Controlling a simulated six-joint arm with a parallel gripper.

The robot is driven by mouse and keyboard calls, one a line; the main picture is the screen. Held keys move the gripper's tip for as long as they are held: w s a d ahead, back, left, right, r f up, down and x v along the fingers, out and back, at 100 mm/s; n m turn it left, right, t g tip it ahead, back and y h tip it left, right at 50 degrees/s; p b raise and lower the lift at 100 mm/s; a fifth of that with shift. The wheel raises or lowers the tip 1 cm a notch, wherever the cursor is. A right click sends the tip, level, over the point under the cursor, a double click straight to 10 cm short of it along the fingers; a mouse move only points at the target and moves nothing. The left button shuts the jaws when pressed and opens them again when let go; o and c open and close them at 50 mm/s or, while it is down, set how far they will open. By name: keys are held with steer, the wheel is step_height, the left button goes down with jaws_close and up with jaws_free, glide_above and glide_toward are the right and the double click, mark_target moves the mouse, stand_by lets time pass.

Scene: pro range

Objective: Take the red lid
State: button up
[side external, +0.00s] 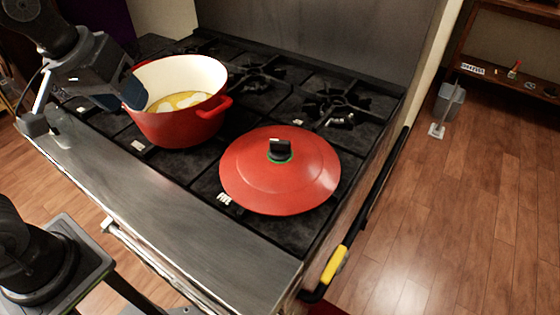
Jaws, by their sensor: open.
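The red lid (312,184) lies flat on the right front part of the stove, with a black knob (280,150) on top. A red pot (182,126) stands to its left, with a white inside and yellowish liquid with pale pieces in it. My gripper (132,92) is at the pot's left rim, well away from the lid. It is open, and one dark blue finger shows over the pot's edge. The other finger is hard to make out. I cannot tell whether the finger touches the pot.
The stove top (385,92) has black grates, with free burners behind the pot and lid. A metal front ledge (165,195) runs along the near side. A black rail with a yellow grip (336,264) runs along the right side. A shelf stands at the upper right.

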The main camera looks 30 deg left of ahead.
steer(key=w+d+r+n+g, duration=0.2)
steer(key=w+d+n, duration=0.4)
steer(key=w+n, duration=0.3)
steer(key=n+g, duration=0.3)
steer(key=n, duration=0.6)
glide_above(280, 141)
steer(key=f, duration=1.2)
steer(key=shift+s+d+f, duration=0.1)
steer(key=shift+s+f, duration=0.1)
steer(key=shift+f, duration=0.05)
steer(key=shift+w+f, duration=0.15)
steer(key=shift+f, duration=1.3)
steer(key=shift+w+f, duration=0.1)
steer(key=shift+f, duration=1.35)
steer(key=shift+c, duration=0.3)
